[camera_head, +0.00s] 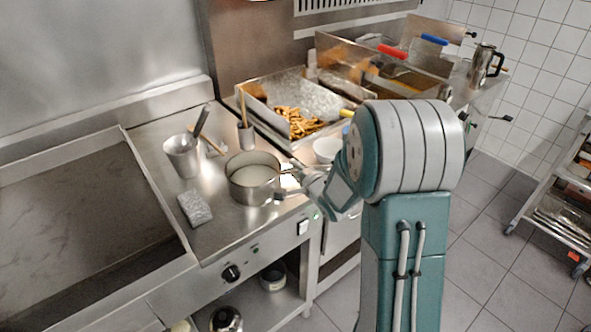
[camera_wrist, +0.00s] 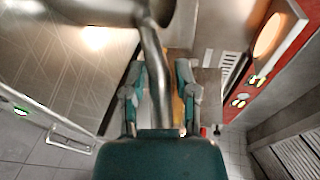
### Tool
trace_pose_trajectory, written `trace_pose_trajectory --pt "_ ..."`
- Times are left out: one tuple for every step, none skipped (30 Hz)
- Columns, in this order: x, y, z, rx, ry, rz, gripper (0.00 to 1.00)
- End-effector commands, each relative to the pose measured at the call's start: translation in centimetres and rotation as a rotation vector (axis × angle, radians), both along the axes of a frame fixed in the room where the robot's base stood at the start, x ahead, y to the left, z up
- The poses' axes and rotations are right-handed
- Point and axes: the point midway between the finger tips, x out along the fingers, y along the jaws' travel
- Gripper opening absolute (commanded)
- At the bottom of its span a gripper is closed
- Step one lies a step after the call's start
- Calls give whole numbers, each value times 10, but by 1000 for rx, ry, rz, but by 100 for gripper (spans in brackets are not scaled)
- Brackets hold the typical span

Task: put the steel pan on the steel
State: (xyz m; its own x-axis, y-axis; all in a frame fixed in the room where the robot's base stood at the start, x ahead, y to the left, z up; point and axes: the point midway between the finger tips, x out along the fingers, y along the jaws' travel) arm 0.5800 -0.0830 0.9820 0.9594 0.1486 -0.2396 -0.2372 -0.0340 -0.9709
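The steel pan (camera_head: 252,180), round with a pale inside, is at the right front part of the steel worktop (camera_head: 237,222). I cannot tell from the head view whether its base rests on the steel. My gripper (camera_head: 285,192) is at its right side, partly hidden by my arm. In the wrist view the pan (camera_wrist: 85,10) shows at the upper left, and its handle (camera_wrist: 156,75) runs down between the two fingers of my gripper (camera_wrist: 159,88). The fingers stand apart, one each side of the handle, with narrow gaps visible.
A steel cup with utensils (camera_head: 183,158), a smaller utensil cup (camera_head: 246,137) and a silvery block (camera_head: 195,208) stand near the pan. A white bowl (camera_head: 327,149) and a fries tray (camera_head: 262,97) lie behind. A wide sunken griddle (camera_head: 80,215) is left.

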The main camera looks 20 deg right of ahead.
Motion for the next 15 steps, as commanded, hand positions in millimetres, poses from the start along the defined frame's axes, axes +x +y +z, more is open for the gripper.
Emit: trace_pose_trajectory --pt "0 0 0 0 -1 0 64" --pt "0 0 0 0 -1 0 64" --pt "0 0 0 0 -1 0 64" --pt "0 0 0 0 -1 0 64" --pt "0 0 0 0 -1 0 64" --pt "1 0 0 0 -1 0 64" --pt "0 0 0 0 -1 0 64" --pt "0 0 0 0 -1 0 64" --pt "0 0 0 0 0 0 64" --pt "1 0 0 0 -1 0 64" --pt "0 0 0 0 0 0 64" --pt "-1 0 1 0 -1 0 64" --pt "-2 -1 1 0 -1 0 64" --pt "-4 -1 2 0 0 -1 64" --pt "-8 -2 3 1 0 -1 64"
